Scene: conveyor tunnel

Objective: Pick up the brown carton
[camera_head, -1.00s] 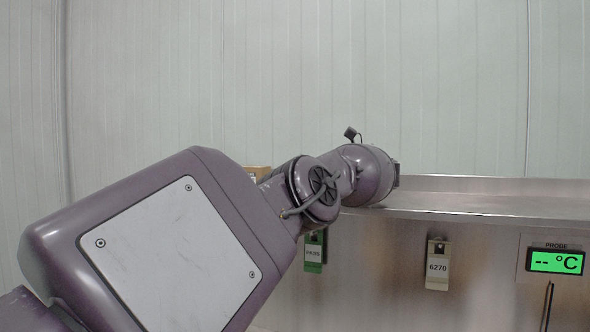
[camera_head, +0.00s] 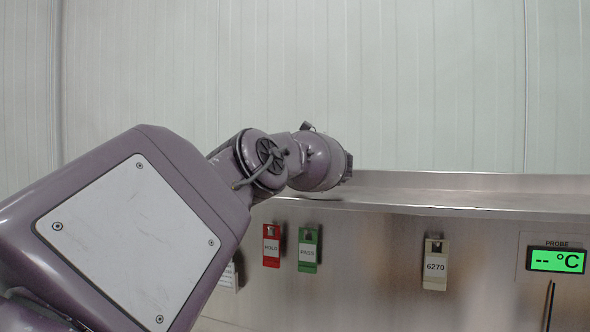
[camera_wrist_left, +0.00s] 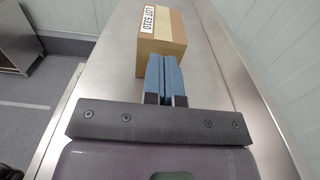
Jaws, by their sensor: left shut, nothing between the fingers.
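In the head view my left arm reaches in from the left over the ledge, and neither the carton nor the fingers show there. My right gripper is in neither view.
The steel ledge (camera_head: 450,197) runs right, bare on that side. On its front hang a red tag (camera_head: 271,246), a green tag (camera_head: 308,250), a beige tag (camera_head: 435,265) and a probe display (camera_head: 556,261). A panelled wall (camera_head: 400,80) stands behind.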

